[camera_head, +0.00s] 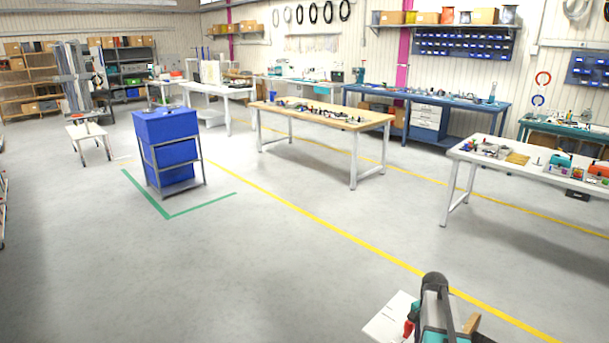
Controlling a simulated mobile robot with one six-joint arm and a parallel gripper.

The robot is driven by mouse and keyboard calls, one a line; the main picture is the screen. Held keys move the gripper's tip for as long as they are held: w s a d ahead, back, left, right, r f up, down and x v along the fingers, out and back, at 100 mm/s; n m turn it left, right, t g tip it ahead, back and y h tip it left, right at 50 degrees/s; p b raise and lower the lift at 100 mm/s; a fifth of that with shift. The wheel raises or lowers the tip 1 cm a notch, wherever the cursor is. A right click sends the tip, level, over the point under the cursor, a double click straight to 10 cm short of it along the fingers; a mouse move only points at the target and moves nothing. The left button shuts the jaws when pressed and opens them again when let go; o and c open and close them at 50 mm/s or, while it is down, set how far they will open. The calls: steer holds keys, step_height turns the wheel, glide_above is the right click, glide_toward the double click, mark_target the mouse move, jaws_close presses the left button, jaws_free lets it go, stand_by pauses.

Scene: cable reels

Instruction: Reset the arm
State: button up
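My gripper is not clearly visible in the head view. A dark grey, curved piece with teal sides (434,306) rises at the bottom edge, right of the middle. A small red part sits at its left and a tan piece at its right. I cannot tell whether it belongs to my arm. No fingertips show, and its lower part is cut off by the frame edge.
A white flat surface (386,318) lies beside the dark piece. A blue bin stack (167,130) stands on the floor at left. A wood-topped table (350,119) is mid-room; a white table (466,157) is at right. Wide grey floor (250,270) is clear.

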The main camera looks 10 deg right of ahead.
steer(key=s+a+f+n+t, duration=0.1)
steer(key=s+a+f+n, duration=0.1)
steer(key=a+n, duration=0.95)
steer(key=s+a+f+n+t, duration=0.15)
steer(key=a+n, duration=0.25)
steer(key=a, duration=1.4)
steer(key=s+f+g+b, duration=0.6)
steer(key=s+f+b, duration=0.4)
steer(key=s+f, duration=1.6)
step_height(320, 180, down, 2)
steer(key=shift+f, duration=0.1)
steer(key=shift+d+m+g, duration=0.1)
steer(key=shift+m+g, duration=0.15)
steer(key=c, duration=0.3)
